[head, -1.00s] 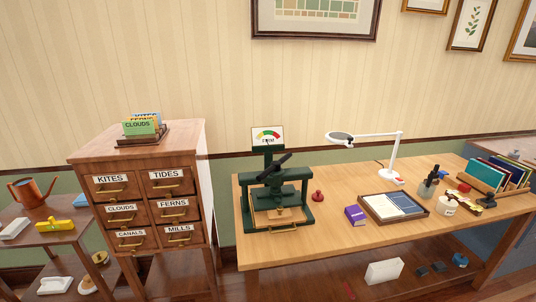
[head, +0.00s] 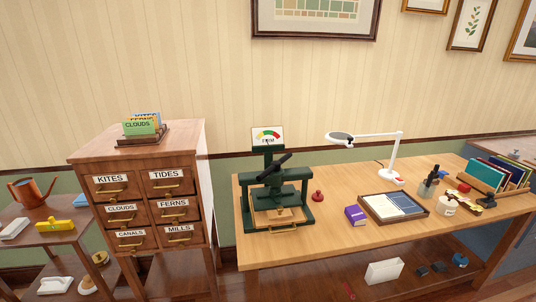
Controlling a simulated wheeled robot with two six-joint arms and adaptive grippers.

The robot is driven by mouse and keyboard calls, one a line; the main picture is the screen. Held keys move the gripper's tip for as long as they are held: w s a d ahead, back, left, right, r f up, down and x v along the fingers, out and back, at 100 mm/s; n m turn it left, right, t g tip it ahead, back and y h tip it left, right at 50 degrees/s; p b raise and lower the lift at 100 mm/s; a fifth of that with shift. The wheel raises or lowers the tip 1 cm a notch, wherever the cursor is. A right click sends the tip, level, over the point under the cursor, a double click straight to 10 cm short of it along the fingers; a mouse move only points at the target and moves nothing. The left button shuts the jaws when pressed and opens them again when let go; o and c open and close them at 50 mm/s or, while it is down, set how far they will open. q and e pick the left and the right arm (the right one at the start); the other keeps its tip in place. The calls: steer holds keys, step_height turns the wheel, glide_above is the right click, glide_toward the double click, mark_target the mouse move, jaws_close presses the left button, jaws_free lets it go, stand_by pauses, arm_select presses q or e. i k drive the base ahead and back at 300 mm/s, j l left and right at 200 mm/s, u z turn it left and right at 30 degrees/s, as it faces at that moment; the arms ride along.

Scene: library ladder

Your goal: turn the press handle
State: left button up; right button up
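The dark green press (head: 268,208) stands near the left end of the wooden table. Its dark handle bar (head: 274,167) lies slanted across the top, its right end higher. A dial sign (head: 267,136) with a red, yellow and green arc stands above the press; its lettering is too small to read. A light wooden board shows low in the press frame. Neither of my grippers is in the head view, and nothing touches the handle.
A drawer cabinet (head: 143,196) stands left of the table. A red knobbed object (head: 318,196), purple box (head: 355,215), framed tray (head: 394,206) and white lamp (head: 390,160) are right of the press. The table (head: 330,242) is clear in front of the purple box.

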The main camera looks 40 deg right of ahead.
mark_target(276, 166)
steer(key=z, duration=1.3)
